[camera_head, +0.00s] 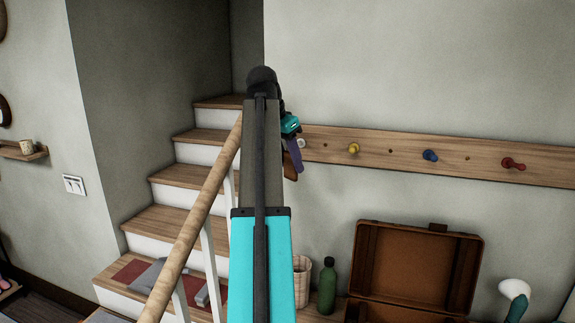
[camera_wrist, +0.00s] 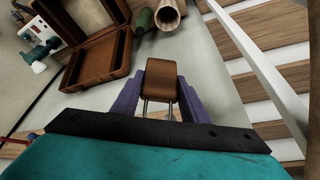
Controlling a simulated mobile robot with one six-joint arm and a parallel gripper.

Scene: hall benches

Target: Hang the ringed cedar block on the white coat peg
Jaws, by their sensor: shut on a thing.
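The cedar block (camera_wrist: 161,78) is a brown rounded block between the purple fingers of my gripper (camera_wrist: 157,97) in the wrist view. Two thin metal wires, seemingly part of its ring, run from the block toward the gripper body. My gripper is shut on it. In the head view my gripper (camera_head: 294,157) is at the left part of the rail, and the block (camera_head: 291,170) shows below it, partly hidden by my arm. The white coat peg (camera_head: 301,143) is just right of the gripper. Whether the ring touches the peg or is around it, I cannot tell.
The wooden rail (camera_head: 390,153) also bears yellow (camera_head: 353,148), blue (camera_head: 430,155) and red (camera_head: 512,164) pegs. Below are an open brown suitcase (camera_head: 369,310), a green bottle (camera_head: 327,286) and a basket (camera_head: 302,275). Stairs with a wooden handrail (camera_head: 195,225) are left.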

